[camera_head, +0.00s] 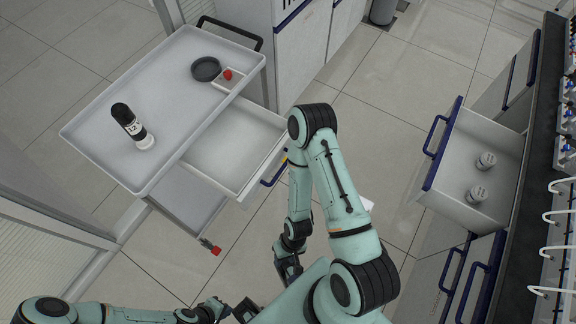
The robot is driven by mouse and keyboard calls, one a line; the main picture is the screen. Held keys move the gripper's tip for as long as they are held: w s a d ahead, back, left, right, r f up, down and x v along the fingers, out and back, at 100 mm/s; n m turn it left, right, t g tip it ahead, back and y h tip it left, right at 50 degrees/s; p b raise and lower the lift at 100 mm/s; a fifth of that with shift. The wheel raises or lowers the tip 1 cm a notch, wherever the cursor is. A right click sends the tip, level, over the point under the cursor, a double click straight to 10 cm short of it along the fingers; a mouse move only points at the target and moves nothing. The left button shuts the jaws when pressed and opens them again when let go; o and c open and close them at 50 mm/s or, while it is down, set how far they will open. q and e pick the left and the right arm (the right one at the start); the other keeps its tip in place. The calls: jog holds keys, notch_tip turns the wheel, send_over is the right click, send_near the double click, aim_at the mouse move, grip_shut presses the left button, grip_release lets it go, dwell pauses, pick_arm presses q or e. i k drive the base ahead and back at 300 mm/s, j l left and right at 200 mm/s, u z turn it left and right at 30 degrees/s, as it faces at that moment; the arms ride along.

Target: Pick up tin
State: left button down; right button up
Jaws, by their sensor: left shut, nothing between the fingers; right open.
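Two small grey tins stand apart in the open drawer (459,205) at the right: one tin (485,162) is farther back, the other tin (476,194) is nearer. My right gripper (290,272) points down at the bottom middle, left of that drawer and well apart from the tins. It is open, and I see nothing in it. My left gripper (246,312) is at the bottom edge, partly cut off, shut and empty. It is far from the tins.
A white cart (165,80) at the left bears a black-and-white bottle (133,126), a black dish (206,69) and a red item (228,75). Its drawer (225,150) is open and empty. Tiled floor lies between cart and right-hand cabinets.

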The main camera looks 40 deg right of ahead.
aim_at(487, 160)
jog(key=z, duration=2.75)
jog(key=i+z, duration=0.7)
jog(key=i, duration=0.1)
